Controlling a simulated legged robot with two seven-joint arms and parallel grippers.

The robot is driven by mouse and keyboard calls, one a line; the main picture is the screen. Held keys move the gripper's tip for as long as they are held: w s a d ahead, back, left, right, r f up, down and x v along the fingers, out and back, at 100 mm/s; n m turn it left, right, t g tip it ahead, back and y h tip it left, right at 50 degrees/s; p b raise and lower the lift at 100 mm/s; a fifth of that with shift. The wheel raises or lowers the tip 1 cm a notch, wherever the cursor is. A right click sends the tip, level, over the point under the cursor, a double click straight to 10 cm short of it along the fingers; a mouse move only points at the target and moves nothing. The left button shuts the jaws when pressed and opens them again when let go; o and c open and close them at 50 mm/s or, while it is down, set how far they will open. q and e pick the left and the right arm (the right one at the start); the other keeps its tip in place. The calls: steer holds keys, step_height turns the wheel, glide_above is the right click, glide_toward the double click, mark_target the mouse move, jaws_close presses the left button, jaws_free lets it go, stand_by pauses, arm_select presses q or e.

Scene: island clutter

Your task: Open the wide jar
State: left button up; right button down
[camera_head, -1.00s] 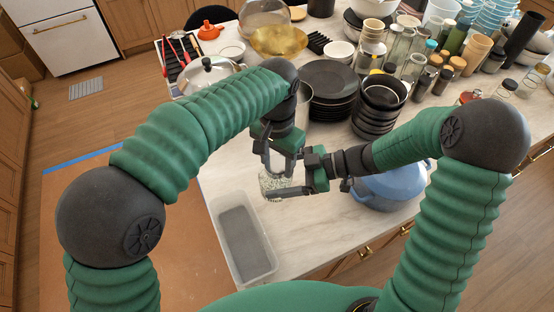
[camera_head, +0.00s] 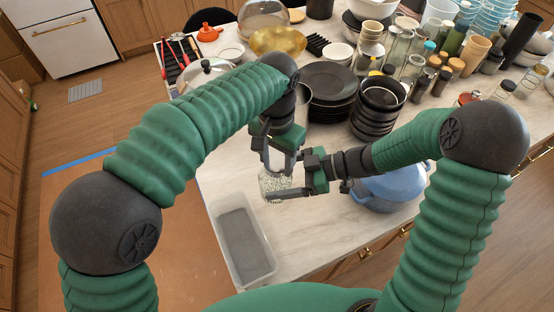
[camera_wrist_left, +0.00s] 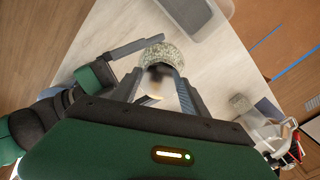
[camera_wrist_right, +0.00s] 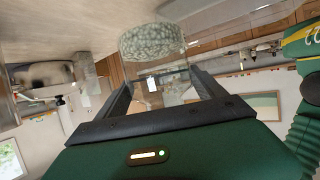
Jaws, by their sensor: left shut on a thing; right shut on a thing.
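The wide jar (camera_head: 272,185) is clear, with pale speckled contents in its lower part, and is partly hidden by my grippers. It also shows in the left wrist view (camera_wrist_left: 164,55) and the right wrist view (camera_wrist_right: 150,43). My left gripper (camera_head: 279,165) comes down from above, with its fingers shut on the jar's upper end. My right gripper (camera_head: 274,186) reaches in from the right, shut on the jar's side. The lid is not clear in these frames. I cannot tell whether it is apart from the jar.
An empty grey bin (camera_head: 245,245) stands at the counter's front left. A blue pot (camera_head: 390,190) stands right of the grippers. Black plates (camera_head: 328,82) and bowls (camera_head: 380,100) are stacked behind. Bottles and jars crowd the back right.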

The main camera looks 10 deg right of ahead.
arm_select(q)
steer(key=shift+r, duration=0.35)
